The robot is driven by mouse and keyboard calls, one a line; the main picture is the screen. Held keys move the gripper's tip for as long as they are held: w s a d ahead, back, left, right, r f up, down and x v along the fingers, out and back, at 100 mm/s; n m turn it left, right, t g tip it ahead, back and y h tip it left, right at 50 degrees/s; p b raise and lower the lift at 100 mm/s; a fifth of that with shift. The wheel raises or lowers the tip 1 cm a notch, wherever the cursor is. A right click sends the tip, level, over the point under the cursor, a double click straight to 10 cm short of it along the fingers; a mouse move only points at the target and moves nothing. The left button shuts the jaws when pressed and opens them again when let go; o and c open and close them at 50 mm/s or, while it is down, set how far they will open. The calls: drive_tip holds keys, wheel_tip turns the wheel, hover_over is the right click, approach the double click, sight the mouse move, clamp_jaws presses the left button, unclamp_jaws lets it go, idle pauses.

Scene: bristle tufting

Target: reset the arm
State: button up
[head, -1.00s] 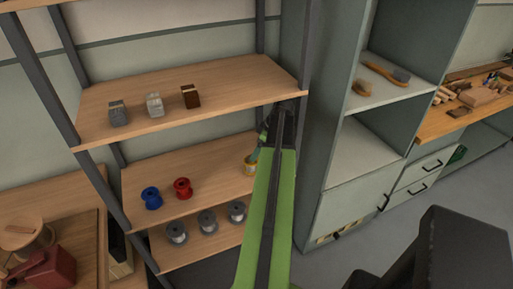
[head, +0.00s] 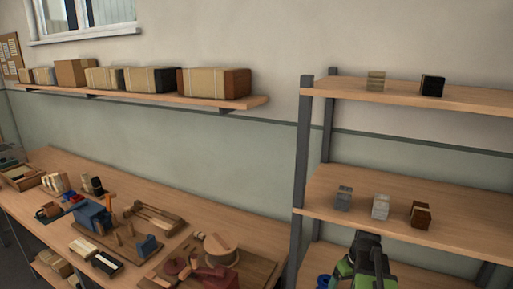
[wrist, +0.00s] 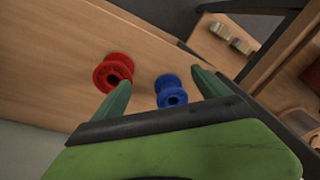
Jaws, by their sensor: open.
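My gripper (wrist: 164,90) shows in the wrist view with its two green fingers spread apart and nothing between them. A red spool (wrist: 113,72) and a blue spool (wrist: 171,92) stand on a wooden shelf board (wrist: 60,60) beyond the fingertips. The blue spool appears near the left fingertip's right side, in the gap as seen from the wrist; I see no contact. In the head view, part of my green and black arm (head: 362,265) shows at the bottom, in front of the shelf rack. The fingertips cannot be made out there.
The rack's middle shelf (head: 460,215) carries grey, pale and brown bristle bundles (head: 380,206). Its top shelf (head: 390,96) holds two more blocks. A cluttered workbench (head: 180,205) stands left, below a wall shelf (head: 150,98) of several bundles. A dark rack post (head: 301,160) separates bench and rack.

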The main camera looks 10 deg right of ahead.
drive_tip(key=a+g+h, duration=0.1)
drive_tip(key=a, duration=2.4)
drive_tip(key=shift+s+m, duration=0.3)
drive_tip(key=shift+s, duration=0.05)
drive_tip(key=shift+a, duration=0.1)
